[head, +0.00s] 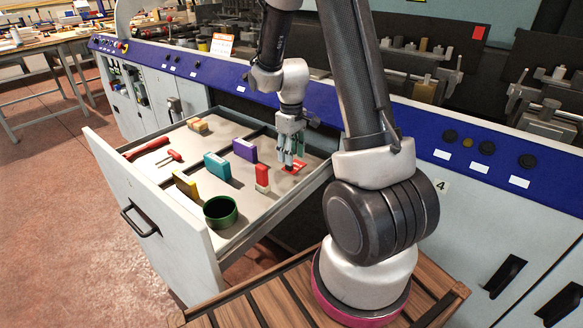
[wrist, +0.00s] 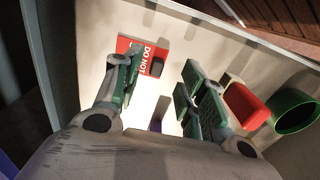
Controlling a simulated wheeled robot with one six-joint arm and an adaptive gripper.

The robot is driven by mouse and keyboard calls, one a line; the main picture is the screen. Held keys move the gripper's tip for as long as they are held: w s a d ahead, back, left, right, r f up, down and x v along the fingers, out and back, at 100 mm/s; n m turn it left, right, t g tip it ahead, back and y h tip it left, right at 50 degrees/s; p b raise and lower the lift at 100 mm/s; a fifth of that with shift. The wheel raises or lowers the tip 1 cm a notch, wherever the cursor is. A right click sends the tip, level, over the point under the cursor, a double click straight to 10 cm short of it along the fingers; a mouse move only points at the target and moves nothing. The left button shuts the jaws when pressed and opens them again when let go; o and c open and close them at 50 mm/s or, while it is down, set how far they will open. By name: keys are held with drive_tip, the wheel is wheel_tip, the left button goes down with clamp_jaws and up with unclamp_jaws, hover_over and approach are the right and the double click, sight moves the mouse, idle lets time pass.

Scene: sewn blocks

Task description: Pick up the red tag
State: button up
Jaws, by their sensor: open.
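The red tag (head: 299,168) lies flat on the floor of the open drawer, in the compartment nearest the machine. In the wrist view the red tag (wrist: 128,45) shows white letters reading "DO NOT" and a dark spot. My gripper (head: 290,160) points down into the drawer close to the tag and hides part of it. In the wrist view my gripper (wrist: 163,82) is open with nothing between its fingers. Its left finger overlaps the tag in the picture; I cannot tell whether they touch.
Purple (head: 245,150), teal (head: 217,167) and yellow (head: 186,185) blocks and a red screwdriver (head: 174,155) share the drawer (head: 150,205). Low dividers and drawer walls surround them.

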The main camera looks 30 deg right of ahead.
drive_tip(key=f, duration=0.4)
drive_tip(key=shift+w+f, duration=0.2)
clamp_jaws()
drive_tip(key=shift+r, duration=0.1)
